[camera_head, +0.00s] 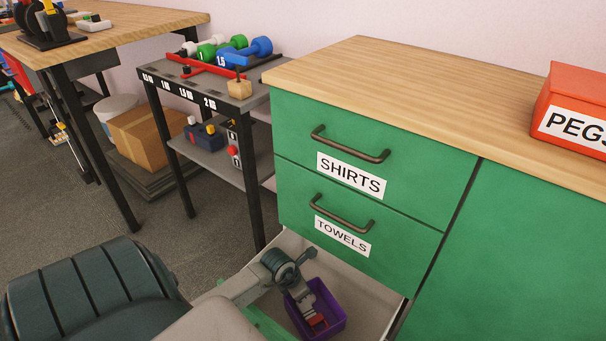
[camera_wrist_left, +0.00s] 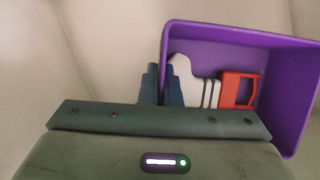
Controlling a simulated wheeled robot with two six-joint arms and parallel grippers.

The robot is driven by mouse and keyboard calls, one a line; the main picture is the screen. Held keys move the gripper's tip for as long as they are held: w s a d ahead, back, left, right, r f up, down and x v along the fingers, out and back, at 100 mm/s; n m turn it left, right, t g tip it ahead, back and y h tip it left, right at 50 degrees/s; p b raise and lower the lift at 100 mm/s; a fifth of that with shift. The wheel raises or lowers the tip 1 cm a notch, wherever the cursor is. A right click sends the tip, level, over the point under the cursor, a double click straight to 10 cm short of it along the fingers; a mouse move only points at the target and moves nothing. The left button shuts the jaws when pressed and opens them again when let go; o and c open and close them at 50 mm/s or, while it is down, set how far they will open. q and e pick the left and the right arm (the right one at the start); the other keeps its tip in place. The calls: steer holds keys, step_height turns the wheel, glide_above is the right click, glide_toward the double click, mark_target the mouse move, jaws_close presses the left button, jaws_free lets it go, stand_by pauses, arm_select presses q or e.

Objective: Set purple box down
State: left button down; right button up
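The purple box (camera_head: 328,293) is inside the open, pale-lined bottom drawer (camera_head: 370,290), below the drawer labelled TOWELS. In the left wrist view the box (camera_wrist_left: 285,65) is open-topped and holds a white item with dark stripes (camera_wrist_left: 196,88) and a red piece (camera_wrist_left: 238,90). My left gripper (camera_wrist_left: 161,80) has its fingers close together on the box's left wall, one outside and one inside. In the head view the left gripper (camera_head: 297,291) reaches down into the drawer at the box. Whether the box bottom touches the drawer floor cannot be told. My right gripper is not in view.
The green cabinet (camera_head: 375,130) has closed SHIRTS and TOWELS drawers above the open one. A red PEGS box (camera_head: 575,105) sits on its wooden top. A dumbbell rack (camera_head: 215,90) stands to the left. Pale drawer floor around the purple box looks clear.

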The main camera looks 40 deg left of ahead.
arm_select(q)
steer(key=shift+f+b, duration=0.35)
steer(key=shift+f, duration=0.25)
steer(key=c, duration=1.6)
jaws_free()
steer(key=shift+c, duration=0.2)
